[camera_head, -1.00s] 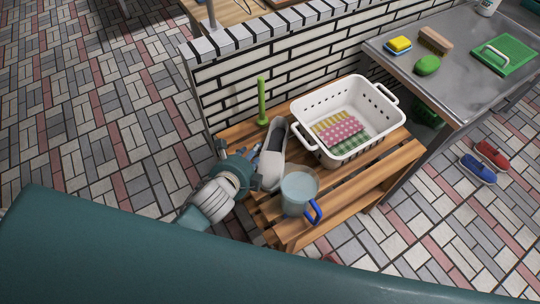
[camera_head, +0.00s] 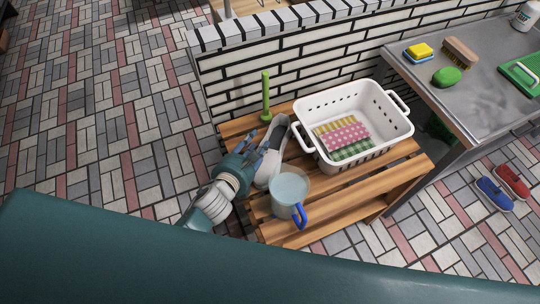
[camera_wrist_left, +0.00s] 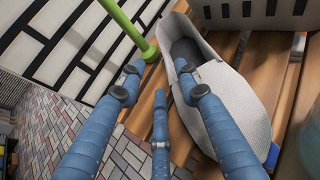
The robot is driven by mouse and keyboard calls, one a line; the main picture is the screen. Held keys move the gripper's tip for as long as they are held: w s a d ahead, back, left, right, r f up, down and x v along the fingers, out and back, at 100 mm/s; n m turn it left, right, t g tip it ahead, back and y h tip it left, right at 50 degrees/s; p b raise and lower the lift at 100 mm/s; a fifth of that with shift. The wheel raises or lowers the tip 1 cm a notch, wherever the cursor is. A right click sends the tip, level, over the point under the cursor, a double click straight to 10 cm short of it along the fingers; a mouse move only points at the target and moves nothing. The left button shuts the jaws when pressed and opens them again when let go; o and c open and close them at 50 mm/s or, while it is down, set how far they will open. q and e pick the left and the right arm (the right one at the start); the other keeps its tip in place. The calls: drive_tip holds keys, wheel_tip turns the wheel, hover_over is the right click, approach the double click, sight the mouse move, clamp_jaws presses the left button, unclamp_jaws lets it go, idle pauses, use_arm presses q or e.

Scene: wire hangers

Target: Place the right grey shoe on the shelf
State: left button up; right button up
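The grey shoe (camera_head: 277,140) lies on the slatted wooden shelf (camera_head: 350,209), left of the white basket. It also shows in the left wrist view (camera_wrist_left: 235,105), with its dark opening toward the back. My left gripper (camera_head: 262,134) is at the shoe's left side, partly covering it in the head view. In the left wrist view its blue fingers (camera_wrist_left: 158,86) are spread with nothing between them. The right-hand finger overlaps the shoe near its opening; whether it touches cannot be told. My right gripper is not in view.
A white basket (camera_head: 391,137) with folded cloths and a clear jug (camera_head: 289,188) with a blue handle crowd the shoe. A green post (camera_head: 266,96) stands behind. A brick wall (camera_head: 300,62) backs the shelf. A metal counter (camera_head: 455,98) stands right.

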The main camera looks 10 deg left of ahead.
use_arm(q)
drive_tip(key=x, duration=0.5)
drive_tip(key=shift+d+f, duration=0.2)
drive_tip(key=shift+d, duration=0.1)
drive_tip(key=shift+r, duration=0.1)
clamp_jaws()
